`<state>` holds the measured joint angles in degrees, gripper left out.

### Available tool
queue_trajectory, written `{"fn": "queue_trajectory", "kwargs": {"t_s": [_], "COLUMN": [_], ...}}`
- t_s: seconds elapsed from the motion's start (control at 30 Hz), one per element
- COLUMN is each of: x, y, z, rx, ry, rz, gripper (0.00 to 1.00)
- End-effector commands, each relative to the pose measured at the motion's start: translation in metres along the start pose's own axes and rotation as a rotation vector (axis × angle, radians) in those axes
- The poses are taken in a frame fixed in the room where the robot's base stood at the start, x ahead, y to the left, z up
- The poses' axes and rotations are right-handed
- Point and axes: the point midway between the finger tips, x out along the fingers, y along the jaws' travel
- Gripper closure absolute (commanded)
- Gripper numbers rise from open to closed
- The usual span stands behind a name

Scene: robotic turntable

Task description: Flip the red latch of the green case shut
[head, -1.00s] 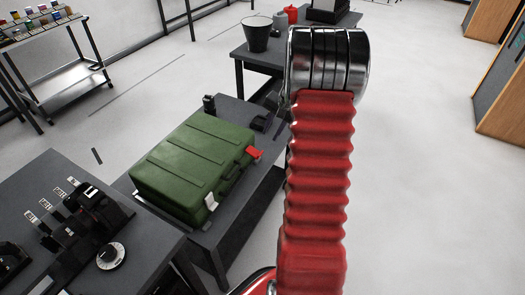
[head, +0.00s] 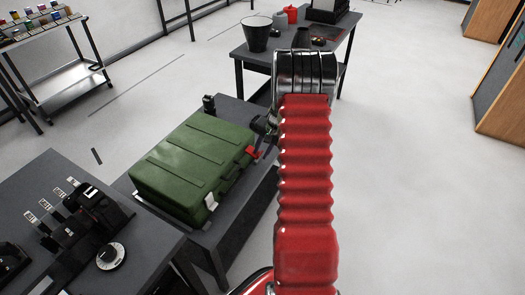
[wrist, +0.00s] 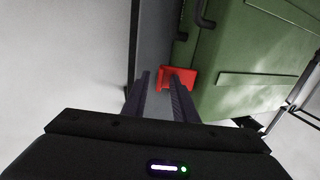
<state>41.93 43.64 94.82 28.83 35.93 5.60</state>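The green case (head: 190,165) lies closed on a dark grey table, with its latch side facing right. Its red latch (head: 252,152) is at the far end of that side, partly hidden behind my gripper (head: 264,136). In the wrist view, the red latch (wrist: 182,76) stands out from the edge of the green case (wrist: 250,60). My gripper (wrist: 159,80) is open, with a gap between its two dark fingers. The right fingertip overlaps the latch in the picture; I cannot tell whether they touch. The left finger is clear of it.
A white latch (head: 211,201) sits at the near end of the case's same side. A dark bench (head: 150,235) with lever devices stands at the near left. Another table (head: 262,58) with a black bucket (head: 256,33) stands behind. The floor to the right is clear.

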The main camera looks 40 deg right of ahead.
Motion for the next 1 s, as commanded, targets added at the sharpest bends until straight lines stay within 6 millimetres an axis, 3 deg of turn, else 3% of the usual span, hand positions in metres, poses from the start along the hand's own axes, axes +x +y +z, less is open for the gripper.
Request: {"fn": "queue_trajectory", "kwargs": {"t_s": [0.3,0.67,1.0], "x": [0.0015,0.0014,0.0008], "y": [-0.0005,-0.0007,0.0001], "z": [0.0000,0.0001,-0.0021], "rx": [-0.001,-0.001,0.001], "ry": [0.000,0.000,0.002], "rz": [-0.001,-0.001,-0.002], "gripper": [0.75,1.00,1.00]}}
